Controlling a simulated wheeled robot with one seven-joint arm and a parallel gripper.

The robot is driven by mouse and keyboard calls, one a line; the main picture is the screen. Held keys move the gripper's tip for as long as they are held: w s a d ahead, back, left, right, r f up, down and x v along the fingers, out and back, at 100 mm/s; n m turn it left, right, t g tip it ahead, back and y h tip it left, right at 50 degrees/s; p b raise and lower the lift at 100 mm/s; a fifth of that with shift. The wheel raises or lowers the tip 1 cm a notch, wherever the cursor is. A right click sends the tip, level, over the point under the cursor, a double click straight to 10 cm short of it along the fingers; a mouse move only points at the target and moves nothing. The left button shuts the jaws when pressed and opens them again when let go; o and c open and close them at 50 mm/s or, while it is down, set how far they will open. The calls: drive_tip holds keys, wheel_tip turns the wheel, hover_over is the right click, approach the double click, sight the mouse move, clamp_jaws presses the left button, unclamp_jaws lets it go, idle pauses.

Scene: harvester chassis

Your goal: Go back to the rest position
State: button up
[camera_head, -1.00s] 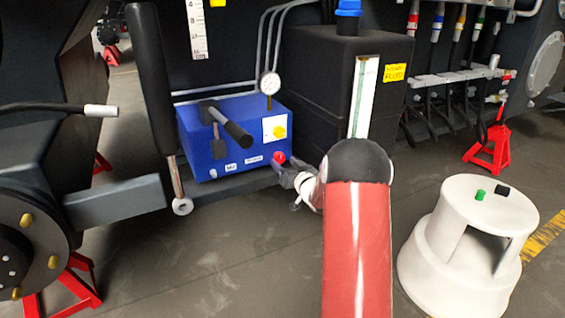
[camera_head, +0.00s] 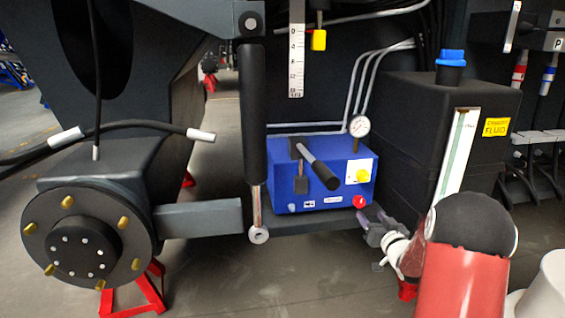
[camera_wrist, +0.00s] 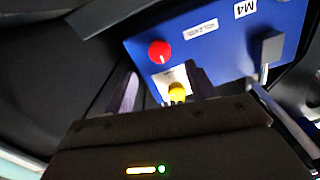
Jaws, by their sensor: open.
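My gripper (camera_head: 370,222) is at the lower right corner of the blue box (camera_head: 282,190), just below and right of its red knob (camera_head: 359,202). In the wrist view, my gripper's two fingers (camera_wrist: 161,74) stand apart with nothing held between them. The blue box also shows there (camera_wrist: 225,50), with the red knob (camera_wrist: 159,51) and a yellow knob (camera_wrist: 177,92) partly behind the fingers. I cannot tell whether a finger touches the box. My red arm reaches in from the lower right of the head view.
A black tank (camera_head: 415,125) with a blue cap (camera_head: 451,66) stands right of the box, close to my arm. A wheel hub (camera_head: 85,247) and a hanging cylinder (camera_head: 254,120) are on the left. A white stool (camera_head: 545,295) is at the lower right.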

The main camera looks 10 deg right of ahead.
drive_tip(key=s+a+r+g+h+p, duration=0.5)
drive_tip(key=s+a+r, duration=0.5)
drive_tip(key=s+r, duration=0.4)
drive_tip(key=s+a+r+g+y+p, duration=0.1)
drive_tip(key=s+a, duration=0.4)
drive_tip(key=s, duration=0.7)
drive_tip(key=s+a+r+n+g+y+p, duration=0.1)
drive_tip(key=s+a+g, duration=0.5)
drive_tip(key=s, duration=0.6)
drive_tip(key=shift+a+y+p, duration=0.3)
drive_tip(key=shift+y+p, duration=0.45)
drive_tip(key=shift+y, duration=0.25)
